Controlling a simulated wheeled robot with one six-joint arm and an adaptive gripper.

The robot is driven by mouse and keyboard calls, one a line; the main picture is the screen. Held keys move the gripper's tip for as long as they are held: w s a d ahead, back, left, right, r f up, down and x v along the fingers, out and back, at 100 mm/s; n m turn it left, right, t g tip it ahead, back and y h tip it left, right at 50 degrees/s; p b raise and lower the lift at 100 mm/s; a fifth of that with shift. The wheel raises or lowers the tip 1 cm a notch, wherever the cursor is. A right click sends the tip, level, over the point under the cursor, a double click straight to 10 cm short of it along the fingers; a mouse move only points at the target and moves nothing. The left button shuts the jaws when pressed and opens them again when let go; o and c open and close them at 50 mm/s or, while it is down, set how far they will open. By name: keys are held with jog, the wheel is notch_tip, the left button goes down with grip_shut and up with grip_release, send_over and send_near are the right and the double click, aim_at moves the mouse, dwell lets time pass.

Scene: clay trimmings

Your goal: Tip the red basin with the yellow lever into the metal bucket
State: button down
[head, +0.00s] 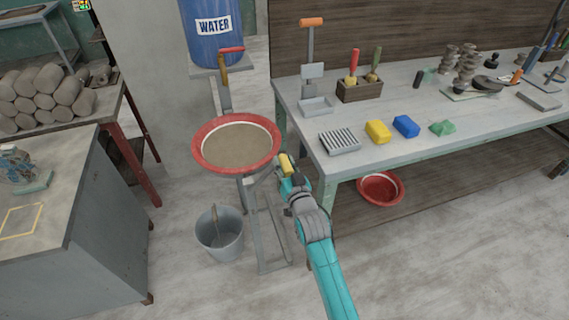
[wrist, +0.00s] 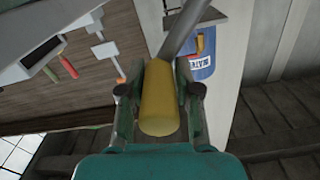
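The red basin (head: 207,161) sits level on a metal stand and holds a grey-brown filling. The yellow lever (head: 287,164) is at the basin's right side, and my gripper (head: 287,177) is at it. In the wrist view the yellow lever (wrist: 159,100) lies between the two fingers of my gripper (wrist: 160,98), which look closed against its sides. A grey rod runs up from the lever there. The metal bucket (head: 220,240) stands on the floor below the basin, to the left of the stand's legs, with its handle up. The basin is not recognisable in the wrist view.
A blue water barrel (head: 214,40) stands behind the basin. The workbench (head: 400,150) on the right carries a grey rack, sponges and tools. Another red bowl (head: 380,188) is under it. A grey cabinet (head: 100,240) stands at left. Floor in front is clear.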

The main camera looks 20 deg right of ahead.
jog(key=shift+a+r+n, duration=0.3)
jog(key=shift+a+r, duration=0.05)
jog(key=a+r+n, duration=0.3)
jog(key=a+n, duration=0.2)
jog(key=a, duration=0.2)
dwell(0.4)
jog(key=c, duration=0.8)
grip_release()
jog(key=shift+c, duration=0.2)
